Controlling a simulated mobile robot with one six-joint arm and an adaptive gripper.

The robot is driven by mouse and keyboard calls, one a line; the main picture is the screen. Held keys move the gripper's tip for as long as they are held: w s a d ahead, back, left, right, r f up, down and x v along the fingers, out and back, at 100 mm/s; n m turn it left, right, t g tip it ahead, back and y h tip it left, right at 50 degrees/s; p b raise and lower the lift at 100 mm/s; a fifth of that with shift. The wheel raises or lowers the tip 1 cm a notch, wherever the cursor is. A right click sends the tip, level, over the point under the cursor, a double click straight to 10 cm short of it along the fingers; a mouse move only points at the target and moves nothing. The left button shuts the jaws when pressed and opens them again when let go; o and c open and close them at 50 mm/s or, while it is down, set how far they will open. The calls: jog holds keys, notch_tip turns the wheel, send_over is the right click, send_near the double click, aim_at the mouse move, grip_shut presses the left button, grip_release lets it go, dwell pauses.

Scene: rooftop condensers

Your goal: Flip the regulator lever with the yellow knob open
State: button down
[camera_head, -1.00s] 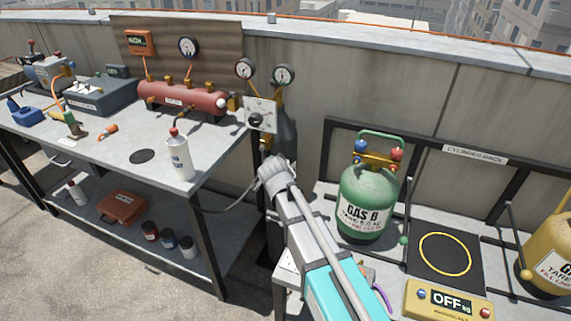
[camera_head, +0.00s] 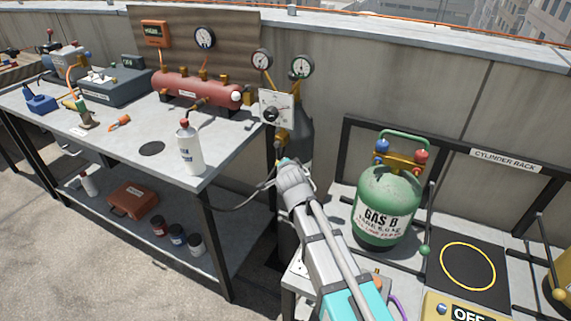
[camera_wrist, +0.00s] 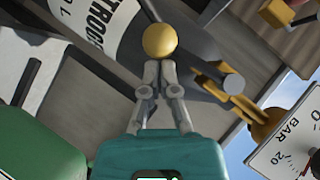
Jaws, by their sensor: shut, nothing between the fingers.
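The yellow knob (camera_wrist: 160,40) is a round ball in the wrist view, directly past my fingertips; I cannot tell whether they touch it. My gripper (camera_wrist: 160,75) has its grey fingers together, with nothing between them. In the head view my gripper (camera_head: 286,166) is in front of the dark cylinder (camera_head: 303,130), below the two regulator gauges (camera_head: 262,60). The yellow knob does not show clearly there. The lever's arm is mostly hidden in the wrist view. The cylinder's white label (camera_wrist: 97,25) and brass fittings (camera_wrist: 235,95) lie beside the knob.
A green GAS B cylinder (camera_head: 387,208) stands right of my arm. A workbench (camera_head: 110,150) with a white bottle (camera_head: 189,150) and red manifold (camera_head: 195,90) is on the left. A dial panel (camera_head: 276,109) is just above my gripper. A scale (camera_head: 466,280) lies at right.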

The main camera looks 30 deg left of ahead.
jog(key=shift+s+a+f, duration=0.1)
jog(key=shift+s+a, duration=0.1)
jog(key=shift+a, duration=0.15)
dwell(0.3)
